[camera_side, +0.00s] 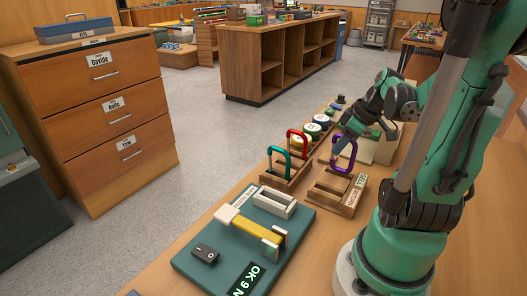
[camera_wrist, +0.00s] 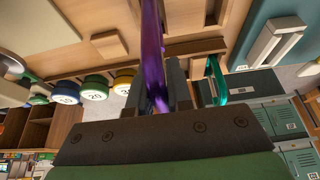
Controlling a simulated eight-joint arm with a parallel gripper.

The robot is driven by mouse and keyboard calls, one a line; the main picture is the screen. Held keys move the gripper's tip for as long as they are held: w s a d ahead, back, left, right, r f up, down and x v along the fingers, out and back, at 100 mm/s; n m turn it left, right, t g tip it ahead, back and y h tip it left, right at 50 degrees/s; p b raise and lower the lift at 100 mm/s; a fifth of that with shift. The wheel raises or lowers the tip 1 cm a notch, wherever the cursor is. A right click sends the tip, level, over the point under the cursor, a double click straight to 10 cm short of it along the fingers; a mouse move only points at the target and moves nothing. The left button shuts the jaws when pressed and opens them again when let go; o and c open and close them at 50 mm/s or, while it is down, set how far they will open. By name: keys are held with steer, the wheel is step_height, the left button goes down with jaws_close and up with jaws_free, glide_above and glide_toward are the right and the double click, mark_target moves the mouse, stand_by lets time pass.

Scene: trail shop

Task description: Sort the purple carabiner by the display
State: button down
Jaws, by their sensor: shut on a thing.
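My gripper (camera_side: 347,137) is shut on the purple carabiner (camera_side: 352,156), which hangs upright at the far end of a stepped wooden rack (camera_side: 321,194). I cannot tell whether its lower end touches the rack. In the wrist view the purple carabiner (camera_wrist: 152,40) runs up from between my fingers (camera_wrist: 162,88). The display (camera_side: 243,281) on the green tester base (camera_side: 207,262) shows "OK 9" and further lettering, partly cut off by the picture's edge.
A second wooden rack (camera_side: 285,181) holds a teal carabiner (camera_side: 270,160) and a red carabiner (camera_side: 305,146), close left of the first. Several round numbered pots (camera_side: 312,130) stand behind. The tester has a yellow bar (camera_side: 250,226) and a black switch (camera_side: 205,252). A drawer cabinet (camera_side: 95,110) stands across the aisle.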

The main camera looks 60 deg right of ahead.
steer(key=shift+f, duration=1.25)
steer(key=shift+f, duration=0.15)
steer(key=shift+c, duration=1.2)
jaws_free()
steer(key=shift+r, duration=4.1)
